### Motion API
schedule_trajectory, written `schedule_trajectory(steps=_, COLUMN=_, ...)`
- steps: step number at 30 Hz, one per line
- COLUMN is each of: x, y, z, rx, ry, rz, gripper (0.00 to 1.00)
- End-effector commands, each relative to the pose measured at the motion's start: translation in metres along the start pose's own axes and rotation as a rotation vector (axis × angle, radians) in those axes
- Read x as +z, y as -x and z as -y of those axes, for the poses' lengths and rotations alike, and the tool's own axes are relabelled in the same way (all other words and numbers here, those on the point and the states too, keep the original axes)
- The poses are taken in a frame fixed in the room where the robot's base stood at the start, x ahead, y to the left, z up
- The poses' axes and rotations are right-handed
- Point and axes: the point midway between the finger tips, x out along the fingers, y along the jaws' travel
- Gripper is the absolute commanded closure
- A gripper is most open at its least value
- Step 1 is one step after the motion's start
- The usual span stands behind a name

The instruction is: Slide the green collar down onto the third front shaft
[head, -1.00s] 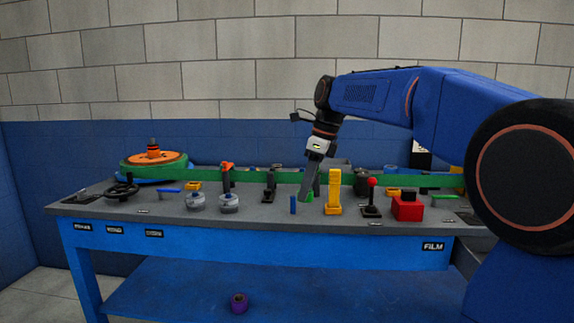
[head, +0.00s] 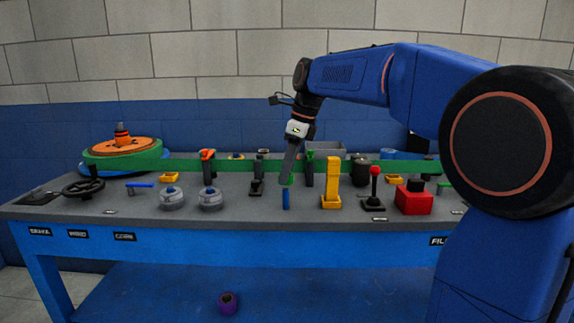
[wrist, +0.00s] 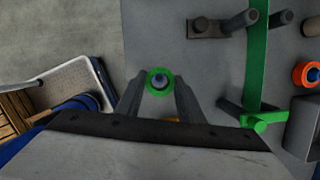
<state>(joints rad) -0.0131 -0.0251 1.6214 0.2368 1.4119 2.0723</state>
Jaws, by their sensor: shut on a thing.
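The green collar (wrist: 148,86) is between the two fingertips of my gripper (wrist: 158,84) in the wrist view. My gripper is shut on it. The blue top of the shaft (wrist: 159,80) shows through the collar's hole, near its middle. In the head view the blue upright shaft (head: 286,199) stands at the table's front, directly below my gripper (head: 288,178). Only a sliver of the green collar (head: 287,182) shows there, at the shaft's top. I cannot tell whether the shaft's tip is inside the hole or just under it.
A yellow upright block (head: 332,186), a black lever with a red ball (head: 374,188) and a red box (head: 413,201) stand to the right. Two grey round knobs stand left, one nearer the shaft (head: 210,199). A green bar (head: 225,165) runs behind. A purple ring (head: 228,303) lies below.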

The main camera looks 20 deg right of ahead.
Motion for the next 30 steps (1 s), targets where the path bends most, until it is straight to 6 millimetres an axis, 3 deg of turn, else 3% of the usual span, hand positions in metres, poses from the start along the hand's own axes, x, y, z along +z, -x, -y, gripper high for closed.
schedule_trajectory(steps=7, x=-0.0025, y=-0.0087, z=-0.0001, rx=0.000, ry=0.000, rz=0.000, gripper=0.88)
schedule_trajectory(steps=30, x=-0.0019, y=-0.0106, z=-0.0002, rx=0.000, ry=0.000, rz=0.000, gripper=0.88)
